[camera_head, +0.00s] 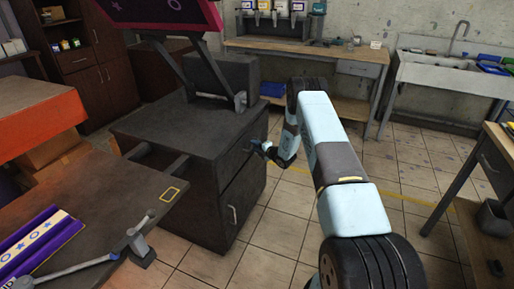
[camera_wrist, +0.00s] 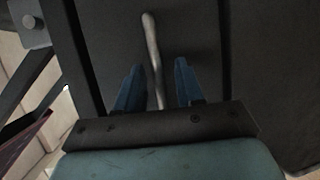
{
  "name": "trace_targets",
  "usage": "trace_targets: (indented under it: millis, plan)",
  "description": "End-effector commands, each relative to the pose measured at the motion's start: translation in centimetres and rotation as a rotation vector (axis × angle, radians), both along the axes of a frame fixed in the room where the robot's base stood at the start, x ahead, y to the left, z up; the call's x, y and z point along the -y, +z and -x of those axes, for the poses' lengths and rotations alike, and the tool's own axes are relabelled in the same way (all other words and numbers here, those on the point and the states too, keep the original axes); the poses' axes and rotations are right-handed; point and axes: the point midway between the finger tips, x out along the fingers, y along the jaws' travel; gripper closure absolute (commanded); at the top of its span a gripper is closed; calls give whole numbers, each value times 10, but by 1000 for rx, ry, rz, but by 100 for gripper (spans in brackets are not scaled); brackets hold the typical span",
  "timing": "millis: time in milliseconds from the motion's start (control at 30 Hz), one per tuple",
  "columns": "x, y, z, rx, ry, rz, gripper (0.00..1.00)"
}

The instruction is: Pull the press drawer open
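The press cabinet (camera_head: 185,130) is a dark grey block with a drawer front (camera_head: 232,162) high on its right-hand face. The drawer looks shut. My gripper (camera_head: 257,148) is at this drawer front. In the wrist view, the pale metal drawer handle (camera_wrist: 152,48) runs up the picture between the two blue fingers of my gripper (camera_wrist: 159,80). The fingers are open, one on each side of the handle, with gaps showing. Where the handle's near end lies is hidden behind the gripper body. In the head view, the gripper hides the handle.
A door with a light handle (camera_head: 232,215) is below the drawer. The tiled floor (camera_head: 285,215) right of the cabinet is clear. A workbench (camera_head: 310,55) and sink (camera_head: 450,72) stand behind.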

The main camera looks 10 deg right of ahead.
Motion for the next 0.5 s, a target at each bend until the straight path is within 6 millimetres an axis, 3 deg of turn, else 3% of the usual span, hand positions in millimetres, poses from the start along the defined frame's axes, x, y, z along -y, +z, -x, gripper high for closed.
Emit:
trace_targets:
  millis: [233, 500]
  plan:
    - [-1, 0, 0, 0, 0, 0, 63]
    - [-1, 0, 0, 0, 0, 0, 89]
